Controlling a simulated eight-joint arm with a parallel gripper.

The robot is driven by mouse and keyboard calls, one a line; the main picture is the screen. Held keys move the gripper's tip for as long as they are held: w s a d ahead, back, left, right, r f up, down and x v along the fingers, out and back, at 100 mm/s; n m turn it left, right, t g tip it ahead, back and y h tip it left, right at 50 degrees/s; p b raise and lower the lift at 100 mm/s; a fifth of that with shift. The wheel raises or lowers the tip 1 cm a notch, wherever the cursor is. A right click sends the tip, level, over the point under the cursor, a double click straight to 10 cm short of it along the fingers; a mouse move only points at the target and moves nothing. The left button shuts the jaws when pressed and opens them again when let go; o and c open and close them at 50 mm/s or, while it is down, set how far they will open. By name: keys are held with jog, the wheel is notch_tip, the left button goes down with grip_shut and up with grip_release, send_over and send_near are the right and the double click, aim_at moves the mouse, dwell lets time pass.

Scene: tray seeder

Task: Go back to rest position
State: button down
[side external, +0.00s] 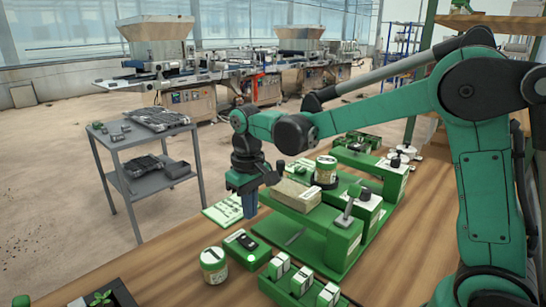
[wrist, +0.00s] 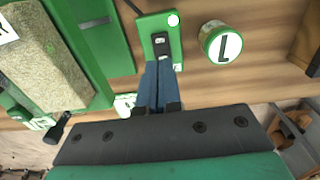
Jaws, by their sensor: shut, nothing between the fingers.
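My gripper (side external: 250,205) hangs fingers-down over the wooden bench (side external: 180,273), left of the green seeder stand (side external: 340,250). Its two blue fingers (wrist: 158,88) are together and hold nothing. In the wrist view the fingertips overlap the near end of a green switch box (wrist: 145,22) with a black rocker; I cannot tell whether they touch it. In the side view this box (side external: 240,255) sits on the bench just below the fingers.
A lidded jar marked L (wrist: 222,42) stands beside the switch box. A tan block (side external: 296,195) lies on the stand close to my gripper. Several green-and-white blocks (side external: 302,280) stand in front. A seedling tray (side external: 105,297) is at the front left. A grey cart (side external: 150,150) stands beyond the bench.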

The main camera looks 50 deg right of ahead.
jog(key=s+r+t, duration=0.1)
jog(key=s+t, duration=0.1)
jog(key=s, duration=0.1)
jog(key=s+r+t, duration=0.1)
jog(key=s+t, duration=0.1)
jog(key=s, duration=0.1)
jog(key=s+r+t, duration=0.1)
jog(key=s+t, duration=0.1)
jog(key=s, duration=0.1)
jog(key=shift+d+r, duration=0.2)
jog(key=shift+d, duration=0.05)
jog(key=shift+s+f+t, duration=0.25)
jog(key=shift+s+t, duration=0.15)
jog(key=shift+t, duration=0.2)
